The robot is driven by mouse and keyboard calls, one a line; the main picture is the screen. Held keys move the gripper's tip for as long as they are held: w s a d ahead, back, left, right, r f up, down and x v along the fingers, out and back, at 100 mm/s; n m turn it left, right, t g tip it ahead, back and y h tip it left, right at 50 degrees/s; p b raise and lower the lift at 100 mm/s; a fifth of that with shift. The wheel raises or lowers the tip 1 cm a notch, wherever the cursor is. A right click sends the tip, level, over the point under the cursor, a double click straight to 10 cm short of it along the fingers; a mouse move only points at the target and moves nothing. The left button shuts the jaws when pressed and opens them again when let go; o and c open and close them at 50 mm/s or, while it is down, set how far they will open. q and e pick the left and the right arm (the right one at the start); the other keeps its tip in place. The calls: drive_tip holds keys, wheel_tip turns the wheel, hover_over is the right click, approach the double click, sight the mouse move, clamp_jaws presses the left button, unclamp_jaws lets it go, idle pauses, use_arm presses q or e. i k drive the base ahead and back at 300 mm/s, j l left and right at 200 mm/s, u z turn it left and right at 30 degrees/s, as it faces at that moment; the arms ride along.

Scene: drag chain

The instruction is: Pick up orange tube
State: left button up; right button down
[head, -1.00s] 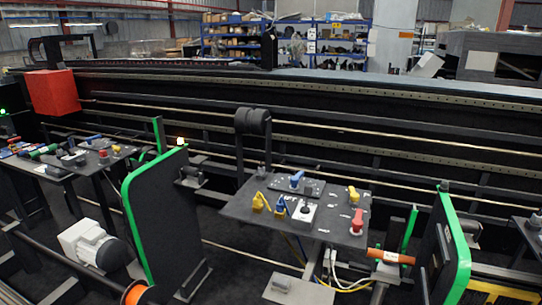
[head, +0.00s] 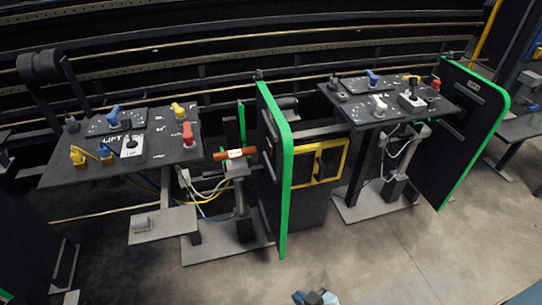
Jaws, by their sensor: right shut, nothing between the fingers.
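The orange tube (head: 222,156) lies roughly level, with a pale label around its middle. It rests on top of a grey stand (head: 236,171), between the left control table and a green-edged black panel. My right gripper (head: 316,296) shows only in part at the bottom edge of the head view, as a blue and grey shape. It is shut and empty, well below and to the right of the tube in the picture, and apart from it. My left gripper is not in view.
The left control table (head: 60,172) carries several coloured knobs and plugs. The green-edged panel (head: 287,200) stands just right of the tube. A second control table (head: 350,117) and panel stand further right. Cables hang below the left table. The concrete floor (head: 390,260) in front is clear.

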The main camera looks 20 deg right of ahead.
sight(252, 150)
drive_tip(key=z, duration=3.05)
drive_tip(key=u, duration=2.6)
drive_tip(key=i+j+u, duration=0.2)
drive_tip(key=i, duration=0.2)
drive_tip(key=i+j+u, duration=0.25)
drive_tip(key=i, duration=0.15)
